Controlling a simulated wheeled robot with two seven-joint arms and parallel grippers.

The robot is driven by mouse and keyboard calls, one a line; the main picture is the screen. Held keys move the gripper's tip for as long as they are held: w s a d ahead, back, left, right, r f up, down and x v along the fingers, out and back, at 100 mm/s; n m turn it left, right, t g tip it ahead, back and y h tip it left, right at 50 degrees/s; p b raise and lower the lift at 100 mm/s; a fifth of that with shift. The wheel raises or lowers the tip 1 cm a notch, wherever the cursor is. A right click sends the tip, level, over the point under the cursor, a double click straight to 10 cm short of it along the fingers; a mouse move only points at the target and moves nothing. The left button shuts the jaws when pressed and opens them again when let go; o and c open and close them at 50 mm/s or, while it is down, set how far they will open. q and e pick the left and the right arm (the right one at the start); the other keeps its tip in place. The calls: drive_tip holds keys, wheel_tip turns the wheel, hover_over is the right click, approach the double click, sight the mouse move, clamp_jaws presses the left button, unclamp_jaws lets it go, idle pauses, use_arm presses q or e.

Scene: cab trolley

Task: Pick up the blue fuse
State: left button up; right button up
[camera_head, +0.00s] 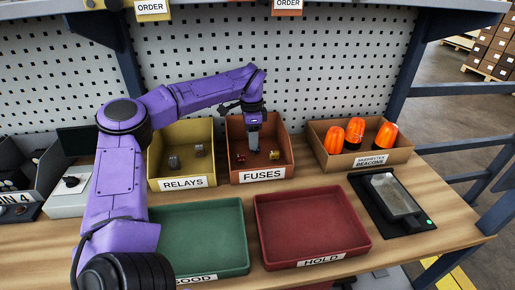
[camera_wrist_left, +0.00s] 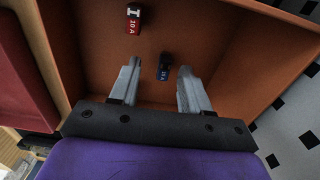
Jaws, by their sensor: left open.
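My left gripper (camera_head: 254,146) reaches down into the orange bin labelled FUSES (camera_head: 262,176). In the left wrist view its two fingers are open, one on each side of the blue fuse (camera_wrist_left: 164,67), with gaps between. The blue fuse lies on the bin floor; in the head view the gripper hides it. A red fuse marked 10 A (camera_wrist_left: 133,18) lies further off in the wrist view; it also shows in the head view (camera_head: 240,158). A yellow fuse (camera_head: 274,155) lies right of the gripper. My right gripper is not in view.
The yellow RELAYS bin (camera_head: 183,184) stands left of the fuses, and a box of orange beacons (camera_head: 361,160) stands right. A green tray (camera_head: 205,235) and a red HOLD tray (camera_head: 310,225) lie in front. A dark device (camera_head: 391,202) lies at right. A pegboard stands behind.

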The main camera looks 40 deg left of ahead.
use_arm(q)
drive_tip(key=f, duration=0.1)
drive_tip(key=w+f, duration=0.1)
drive_tip(key=f, duration=0.1)
drive_tip(key=f+p, duration=0.1)
drive_tip(key=shift+w+f, duration=0.2)
drive_tip(key=shift+w, duration=0.1)
drive_tip(key=shift+d, duration=0.15)
drive_tip(key=shift+s, duration=0.15)
drive_tip(key=shift+c, duration=0.6)
clamp_jaws()
